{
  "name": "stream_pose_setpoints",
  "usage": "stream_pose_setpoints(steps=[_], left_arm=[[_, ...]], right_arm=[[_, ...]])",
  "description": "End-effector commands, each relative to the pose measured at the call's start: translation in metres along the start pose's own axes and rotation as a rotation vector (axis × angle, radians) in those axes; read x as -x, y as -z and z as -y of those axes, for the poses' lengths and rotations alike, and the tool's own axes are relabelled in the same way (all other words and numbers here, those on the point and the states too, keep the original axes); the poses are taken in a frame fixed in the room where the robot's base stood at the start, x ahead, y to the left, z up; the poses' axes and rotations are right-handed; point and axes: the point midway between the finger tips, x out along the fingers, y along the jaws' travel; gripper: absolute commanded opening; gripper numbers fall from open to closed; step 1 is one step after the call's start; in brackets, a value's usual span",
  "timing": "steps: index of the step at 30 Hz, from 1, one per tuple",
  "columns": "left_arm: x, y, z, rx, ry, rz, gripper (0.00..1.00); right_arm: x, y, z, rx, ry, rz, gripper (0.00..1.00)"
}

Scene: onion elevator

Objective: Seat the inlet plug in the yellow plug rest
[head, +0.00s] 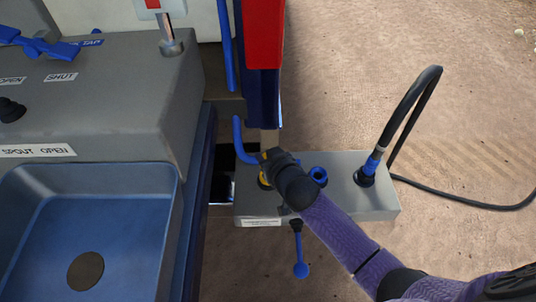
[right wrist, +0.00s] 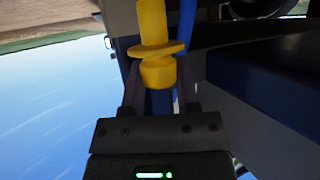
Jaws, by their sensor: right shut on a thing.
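My right gripper (head: 268,165) reaches in from the lower right in the head view, over the left end of a grey box. In the right wrist view, the right gripper (right wrist: 160,85) is shut on a yellow plug-shaped piece (right wrist: 158,70), with a round flange and a stem. I take it to be the inlet plug. In the head view only a sliver of yellow (head: 263,181) shows beside the gripper, and I cannot tell whether it is the plug or the yellow plug rest. The gripper hides whether plug and rest touch. My left gripper is not in view.
The grey box (head: 340,195) carries a blue-rimmed socket (head: 318,176) and a black hose (head: 412,95) with a blue collar. A blue-ended lever (head: 300,268) hangs at its front. A red and blue post (head: 262,60) stands behind. A blue basin (head: 125,215) is at left.

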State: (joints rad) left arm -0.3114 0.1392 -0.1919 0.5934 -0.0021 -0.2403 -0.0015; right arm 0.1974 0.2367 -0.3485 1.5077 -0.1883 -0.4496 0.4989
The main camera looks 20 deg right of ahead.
Motion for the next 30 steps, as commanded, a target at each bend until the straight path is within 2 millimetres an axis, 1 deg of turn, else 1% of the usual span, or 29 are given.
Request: stream_pose_setpoints(steps=[9, 17, 30], left_arm=[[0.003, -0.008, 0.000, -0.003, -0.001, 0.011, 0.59], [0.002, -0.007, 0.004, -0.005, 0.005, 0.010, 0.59], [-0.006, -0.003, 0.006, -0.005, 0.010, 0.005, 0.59]], right_arm=[[0.000, -0.001, 0.000, 0.000, 0.001, -0.001, 0.00], [-0.001, -0.002, 0.000, 0.000, 0.000, 0.000, 0.00], [-0.006, -0.014, 0.000, 0.000, 0.000, 0.001, 0.00]])
